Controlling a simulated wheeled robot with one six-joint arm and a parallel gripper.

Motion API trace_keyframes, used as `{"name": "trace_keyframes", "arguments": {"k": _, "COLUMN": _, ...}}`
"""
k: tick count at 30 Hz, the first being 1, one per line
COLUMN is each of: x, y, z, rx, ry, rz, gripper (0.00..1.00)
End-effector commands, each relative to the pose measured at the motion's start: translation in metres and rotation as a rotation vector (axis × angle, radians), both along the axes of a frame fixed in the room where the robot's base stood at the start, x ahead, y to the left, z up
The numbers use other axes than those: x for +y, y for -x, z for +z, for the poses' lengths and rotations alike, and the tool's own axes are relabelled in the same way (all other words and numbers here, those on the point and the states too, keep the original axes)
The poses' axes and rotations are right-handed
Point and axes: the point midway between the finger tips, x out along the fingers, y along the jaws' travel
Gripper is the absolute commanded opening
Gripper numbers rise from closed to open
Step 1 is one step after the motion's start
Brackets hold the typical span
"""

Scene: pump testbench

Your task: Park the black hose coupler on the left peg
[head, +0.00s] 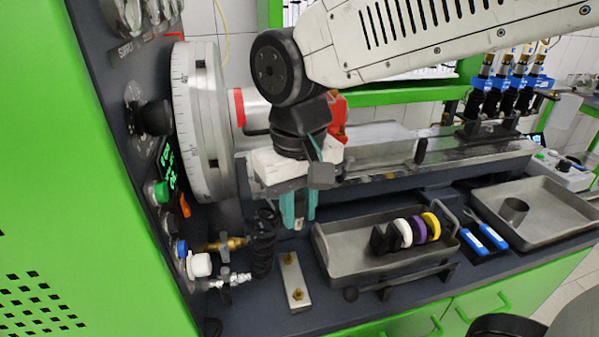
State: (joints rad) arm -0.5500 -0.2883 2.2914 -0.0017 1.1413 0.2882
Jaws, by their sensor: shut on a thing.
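My gripper (297,222) points down with its teal fingers shut, above the far end of a small metal plate (294,279). A small silvery tip shows between the fingers. It appears to be the end of the black hose coupler, whose body is mostly hidden by the fingers. A black coiled hose (263,243) hangs just left of the fingers; its upper end runs close to them. The plate carries two brass pegs, a far one (289,261) and a near one (298,294). Both look bare, and the gripper is apart from them.
Brass (226,244) and silver (236,279) fittings and a white cap (200,265) stick out at left. A grey tray (345,262) with black, white, purple and yellow rings stands right of the plate. A metal rail (430,160) runs behind.

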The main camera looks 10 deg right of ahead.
Motion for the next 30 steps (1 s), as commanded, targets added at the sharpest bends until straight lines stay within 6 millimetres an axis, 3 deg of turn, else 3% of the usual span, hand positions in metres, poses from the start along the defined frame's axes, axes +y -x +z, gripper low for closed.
{"name": "trace_keyframes", "arguments": {"k": 12, "x": -0.001, "y": 0.001, "z": -0.107, "rx": 0.01, "ry": 0.003, "rz": 0.0, "gripper": 0.0}}
{"name": "trace_keyframes", "arguments": {"k": 18, "x": -0.001, "y": 0.001, "z": -0.146, "rx": 0.008, "ry": 0.001, "rz": 0.0, "gripper": 0.0}}
{"name": "trace_keyframes", "arguments": {"k": 24, "x": 0.0, "y": 0.0, "z": -0.166, "rx": 0.005, "ry": -0.001, "rz": 0.0, "gripper": 0.0}}
{"name": "trace_keyframes", "arguments": {"k": 30, "x": 0.0, "y": 0.0, "z": -0.169, "rx": 0.003, "ry": -0.002, "rz": 0.0, "gripper": 0.0}}
